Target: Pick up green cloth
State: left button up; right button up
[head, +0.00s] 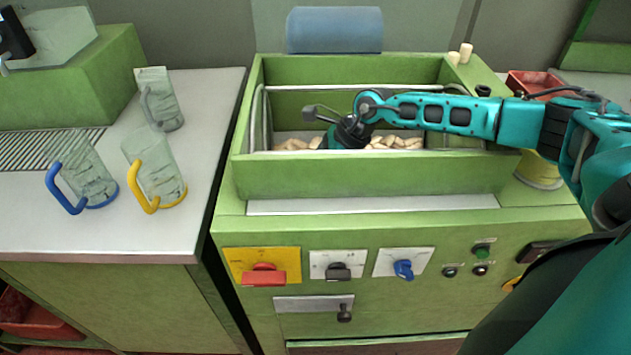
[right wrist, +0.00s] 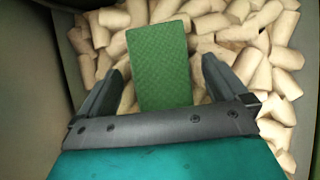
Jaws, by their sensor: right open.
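The green cloth (right wrist: 158,65) is a flat, textured green rectangle lying on cork stoppers in the right wrist view. My right gripper (right wrist: 166,85) is open, with one finger on each side of the cloth; I cannot tell whether the fingers touch it. In the head view my right arm reaches from the right into the green bin (head: 340,175), and its hand is down inside over the corks. The cloth is hidden behind the hand there.
Cork stoppers (right wrist: 210,25) fill the bin floor around the cloth. A metal rail (head: 330,151) runs along the bin's inside. A blue roll (head: 335,30) lies at the back edge. Glass mugs (head: 158,172) stand on the left counter. Switches (head: 264,273) line the bin's front.

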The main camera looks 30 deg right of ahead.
jog(key=shift+f, duration=0.15)
jog(key=shift+c, duration=0.3)
jog(key=c, duration=1)
jog(key=shift+o, duration=0.2)
